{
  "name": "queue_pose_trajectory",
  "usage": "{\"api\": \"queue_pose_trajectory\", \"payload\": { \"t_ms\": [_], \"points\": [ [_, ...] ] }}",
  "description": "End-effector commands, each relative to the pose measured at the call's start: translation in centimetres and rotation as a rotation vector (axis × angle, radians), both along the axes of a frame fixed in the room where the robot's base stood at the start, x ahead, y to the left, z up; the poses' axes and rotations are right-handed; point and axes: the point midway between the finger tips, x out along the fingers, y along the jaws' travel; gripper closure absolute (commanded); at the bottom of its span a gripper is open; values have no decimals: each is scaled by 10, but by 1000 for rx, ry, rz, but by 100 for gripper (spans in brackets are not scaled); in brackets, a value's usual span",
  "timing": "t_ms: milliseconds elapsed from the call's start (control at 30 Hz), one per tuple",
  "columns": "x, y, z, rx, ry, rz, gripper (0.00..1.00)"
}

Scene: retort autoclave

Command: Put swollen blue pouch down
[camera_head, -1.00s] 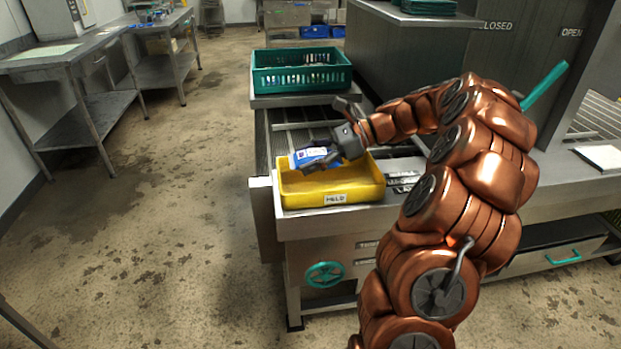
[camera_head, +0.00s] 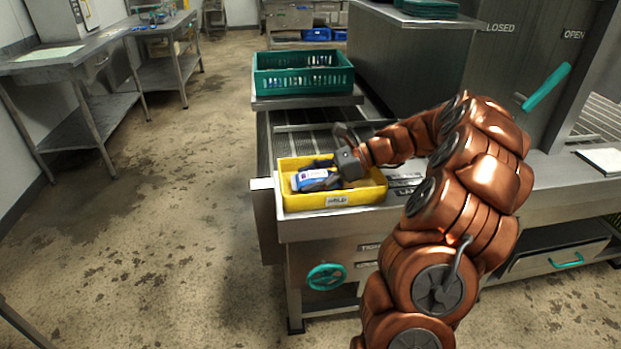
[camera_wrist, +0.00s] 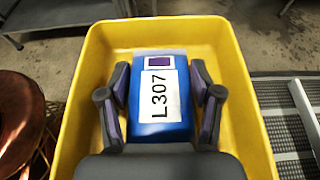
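The swollen blue pouch (camera_head: 312,179) has a white label and is inside the yellow tray (camera_head: 337,200) marked HELD. In the wrist view the pouch (camera_wrist: 158,100) shows its label L307, with the tray wall (camera_wrist: 82,100) around it. My gripper (camera_head: 322,174) reaches down into the tray from the right.
The yellow tray stands at the front end of a steel bench (camera_head: 291,228). A green crate (camera_head: 302,84) stands behind it. A teal lever (camera_head: 546,86) is at the right and a teal handwheel (camera_head: 326,277) below the tray. The floor at left is open.

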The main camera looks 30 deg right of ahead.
Motion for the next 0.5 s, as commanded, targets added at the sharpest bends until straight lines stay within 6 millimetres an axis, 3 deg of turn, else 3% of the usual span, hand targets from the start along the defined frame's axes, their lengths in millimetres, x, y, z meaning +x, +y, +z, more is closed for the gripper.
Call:
{"api": "queue_pose_trajectory", "payload": {
  "t_ms": [200,500],
  "points": [
    [0,0,0,0,0,0,13],
    [0,0,1,-1,0,0,13]
  ]
}}
